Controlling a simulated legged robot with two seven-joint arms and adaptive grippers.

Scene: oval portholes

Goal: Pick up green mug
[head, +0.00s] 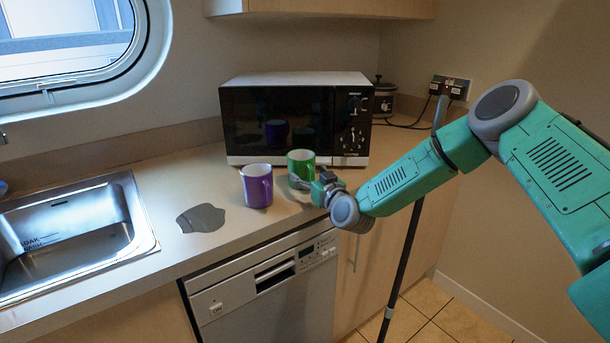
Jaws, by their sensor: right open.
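The green mug (300,164) stands upright on the counter in front of the microwave, with a white inside. My right arm comes in from the right, and its gripper (303,181) is at the mug's lower right front, very close to it. The gripper is open. One finger seems to overlap the mug's lower side in the picture; I cannot tell whether it touches. A purple mug (257,186) stands just left of the green mug and nearer the counter's front edge. My left gripper does not show.
A black-fronted microwave (285,125) stands behind the mugs. A dark grey flat patch (201,218) lies on the counter (170,180) left of the purple mug. A steel sink (70,235) is at the left, a dishwasher (270,290) below the counter. A dark pole stands at the right.

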